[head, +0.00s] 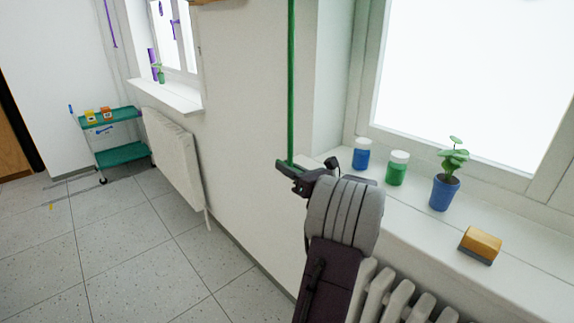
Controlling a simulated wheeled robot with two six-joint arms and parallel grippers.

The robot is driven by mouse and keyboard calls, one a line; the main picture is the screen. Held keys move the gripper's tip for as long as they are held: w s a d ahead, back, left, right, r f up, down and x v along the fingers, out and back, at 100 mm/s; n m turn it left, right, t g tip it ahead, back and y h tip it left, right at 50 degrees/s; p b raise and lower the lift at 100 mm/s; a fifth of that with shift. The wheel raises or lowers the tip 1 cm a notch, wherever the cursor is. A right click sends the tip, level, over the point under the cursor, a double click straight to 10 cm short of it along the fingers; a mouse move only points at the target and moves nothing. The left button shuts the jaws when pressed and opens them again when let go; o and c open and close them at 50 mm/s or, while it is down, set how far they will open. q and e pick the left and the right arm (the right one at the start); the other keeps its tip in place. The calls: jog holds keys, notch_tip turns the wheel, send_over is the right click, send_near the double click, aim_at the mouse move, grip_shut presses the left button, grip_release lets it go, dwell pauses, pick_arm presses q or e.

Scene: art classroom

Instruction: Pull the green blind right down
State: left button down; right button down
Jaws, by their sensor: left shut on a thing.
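A green cord (291,80) hangs straight down along the wall beside the near window, from the top edge of the view. My left gripper (288,166) is at the cord's visible lower end, shut on it, at about windowsill height. The arm comes up from the bottom of the view and covers part of the sill. The blind itself is not in view; the visible part of the near window (470,80) is bare and bright. My right gripper is not in view.
On the near sill (410,215) stand a blue jar (361,154), a green jar (397,170), a potted plant (444,192) and an eraser-like block (481,244). A radiator (395,297) is below. A green trolley (122,156) stands far left. The tiled floor (130,240) is clear.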

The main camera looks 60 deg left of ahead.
pick_arm(q)
jog(key=shift+f, duration=0.2)
jog(key=c, duration=1.4)
grip_release()
jog(key=shift+w, duration=0.1)
jog(key=shift+d, duration=0.1)
jog(key=p+v, duration=0.1)
jog(key=v, duration=0.8)
